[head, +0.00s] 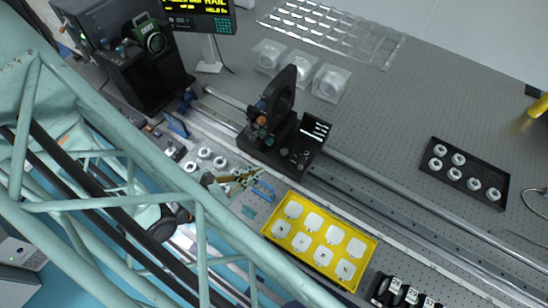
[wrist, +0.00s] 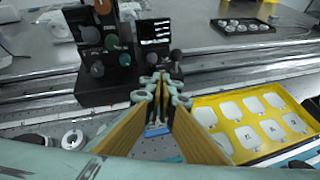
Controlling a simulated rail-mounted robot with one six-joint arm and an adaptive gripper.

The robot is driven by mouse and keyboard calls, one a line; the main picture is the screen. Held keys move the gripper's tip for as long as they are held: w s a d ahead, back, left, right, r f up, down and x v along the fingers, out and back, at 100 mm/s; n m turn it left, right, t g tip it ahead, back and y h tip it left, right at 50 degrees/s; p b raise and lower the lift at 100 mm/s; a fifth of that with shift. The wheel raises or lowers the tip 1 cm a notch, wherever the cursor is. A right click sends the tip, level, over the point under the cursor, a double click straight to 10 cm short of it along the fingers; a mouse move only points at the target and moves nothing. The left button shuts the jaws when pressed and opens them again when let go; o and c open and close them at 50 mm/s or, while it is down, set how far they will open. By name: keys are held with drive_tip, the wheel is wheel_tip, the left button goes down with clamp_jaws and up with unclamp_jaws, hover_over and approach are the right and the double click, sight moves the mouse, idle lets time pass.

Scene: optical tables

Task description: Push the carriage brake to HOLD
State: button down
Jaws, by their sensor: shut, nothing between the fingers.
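The black carriage (head: 272,152) sits on the long rail (head: 365,182), carrying an upright round mount (head: 282,88) and a small panel with white marks (head: 316,128). In the wrist view the carriage base (wrist: 105,92) is ahead and left of my fingers. A small dark knob on a short stem (wrist: 176,56) stands at the carriage's right end; I cannot tell for sure that it is the brake, and no HOLD mark is legible. My gripper (wrist: 161,82) is shut and empty, its tips just in front of the carriage and apart from it. It also shows in the head view (head: 258,172).
A yellow tray (head: 318,285) with white square pieces lies right of my gripper. A black tray of round parts (head: 463,193) stands at the far right. Several loose rings (head: 204,153) lie to the left. A monitor (head: 200,14) stands behind. The rail right of the carriage is clear.

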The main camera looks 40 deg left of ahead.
drive_tip(key=shift+s+a+f+n+y, duration=0.15)
drive_tip(key=shift+s+a+f+n, duration=0.1)
drive_tip(key=shift+s, duration=0.25)
drive_tip(key=shift+s+a+f+n+y, duration=0.2)
drive_tip(key=shift+s+a+n, duration=0.1)
drive_tip(key=shift+s, duration=0.2)
drive_tip(key=shift+s+a+f+n+y, duration=0.15)
drive_tip(key=shift+s+a+f+n, duration=0.1)
drive_tip(key=shift+s, duration=0.25)
drive_tip(key=shift+w, duration=0.1)
drive_tip(key=p, duration=0.3)
approach(285, 152)
drive_tip(key=w+f, duration=0.4)
drive_tip(key=f, duration=0.1)
drive_tip(key=shift+w+f, duration=0.15)
drive_tip(key=shift+w, duration=0.2)
drive_tip(key=shift+a, duration=0.15)
drive_tip(key=shift+w, duration=0.1)
